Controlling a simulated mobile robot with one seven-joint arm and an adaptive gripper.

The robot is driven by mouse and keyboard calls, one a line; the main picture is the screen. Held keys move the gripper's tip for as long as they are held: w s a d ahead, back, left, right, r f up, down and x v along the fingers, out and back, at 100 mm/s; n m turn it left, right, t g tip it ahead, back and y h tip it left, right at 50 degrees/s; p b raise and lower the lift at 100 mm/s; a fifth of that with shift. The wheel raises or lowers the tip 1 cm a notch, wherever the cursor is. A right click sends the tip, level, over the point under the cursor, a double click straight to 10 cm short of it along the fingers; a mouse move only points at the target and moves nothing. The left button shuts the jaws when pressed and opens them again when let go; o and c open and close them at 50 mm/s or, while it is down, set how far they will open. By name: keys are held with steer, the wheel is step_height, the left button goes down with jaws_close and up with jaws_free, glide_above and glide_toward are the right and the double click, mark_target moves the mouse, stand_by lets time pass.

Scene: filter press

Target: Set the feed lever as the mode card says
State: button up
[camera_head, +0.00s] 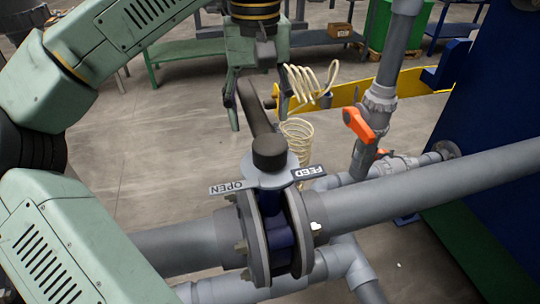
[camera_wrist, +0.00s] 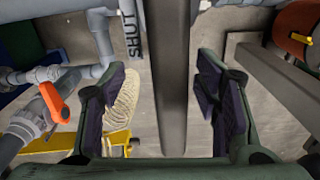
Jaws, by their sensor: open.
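The feed lever (camera_head: 257,105) is a dark grey bar on a round hub (camera_head: 269,153) above a flanged valve, pointing away from the head camera. A "SHUT" label (camera_wrist: 131,35) shows beside the bar in the wrist view. My gripper (camera_head: 259,118) is open above the lever's outer part. In the wrist view the lever (camera_wrist: 168,90) runs between the spread fingers, with a gap on both sides. No mode card is visible.
A grey pipe (camera_head: 430,187) runs right from the valve. A side pipe carries an orange handle (camera_head: 359,123). A cream coiled hose (camera_head: 298,140) hangs close behind the lever, near my right finger. A yellow rail (camera_head: 419,95) and green bench (camera_head: 185,48) stand farther back.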

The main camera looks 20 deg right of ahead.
mark_target(259, 103)
step_height(259, 103, up, 7)
steer(key=shift+f, duration=0.1)
stand_by(0.6)
